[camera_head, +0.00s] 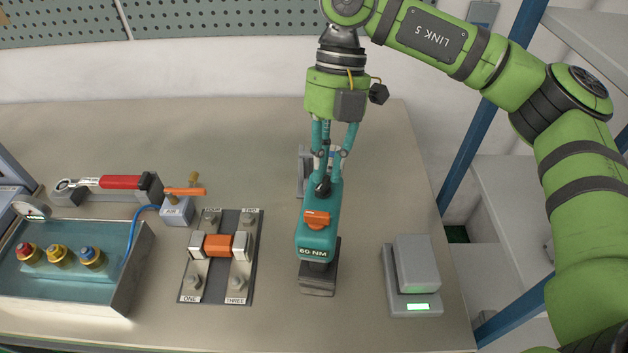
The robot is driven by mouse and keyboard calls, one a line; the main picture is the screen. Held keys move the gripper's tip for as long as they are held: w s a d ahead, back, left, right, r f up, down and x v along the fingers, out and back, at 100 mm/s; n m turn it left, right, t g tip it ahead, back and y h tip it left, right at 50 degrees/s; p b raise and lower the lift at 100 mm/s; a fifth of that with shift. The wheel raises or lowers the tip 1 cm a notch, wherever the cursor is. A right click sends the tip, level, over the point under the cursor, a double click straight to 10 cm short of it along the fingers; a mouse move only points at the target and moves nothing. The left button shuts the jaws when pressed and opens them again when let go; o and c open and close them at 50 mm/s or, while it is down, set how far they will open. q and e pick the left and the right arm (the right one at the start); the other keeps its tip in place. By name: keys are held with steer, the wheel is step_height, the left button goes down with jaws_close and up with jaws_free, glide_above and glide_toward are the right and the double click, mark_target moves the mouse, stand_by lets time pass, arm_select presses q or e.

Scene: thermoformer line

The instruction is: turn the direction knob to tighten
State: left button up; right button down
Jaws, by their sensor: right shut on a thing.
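The teal tool (317,245) marked "60 NM" lies lengthwise in the middle of the bench, its near end over a dark grey block. An orange direction knob (317,218) sits on top of the tool; I cannot read which setting it is at. My right gripper (328,182) points down at the far end of the tool, behind the knob. It is shut on the tool, and its fingers partly hide that end. The knob is clear of the fingers. My left gripper is not in view.
A plate with several bolts and labels (187,287) lies left of the tool. Further left are a blue tray with coloured fittings (90,290), a red-handled wrench (120,182) and an air valve (177,210). A grey box (417,262) stands right, near the bench edge.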

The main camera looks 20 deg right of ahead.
steer(key=shift+a+m, duration=0.15)
steer(key=shift+m, duration=0.25)
steer(key=shift+w, duration=0.1)
steer(key=shift+w+a+f+m+t+y+b, duration=0.1)
steer(key=shift+f+m+t+y+b, duration=0.1)
steer(key=shift+m, duration=0.25)
steer(key=shift+w+a+f+m+t+y+b, duration=0.1)
steer(key=shift+m+y+b, duration=0.1)
steer(key=shift+m, duration=0.25)
steer(key=c, duration=1.3)
jaws_free()
steer(key=shift+a+r, duration=0.15)
steer(key=shift+o, duration=0.8)
steer(key=shift+r, duration=0.1)
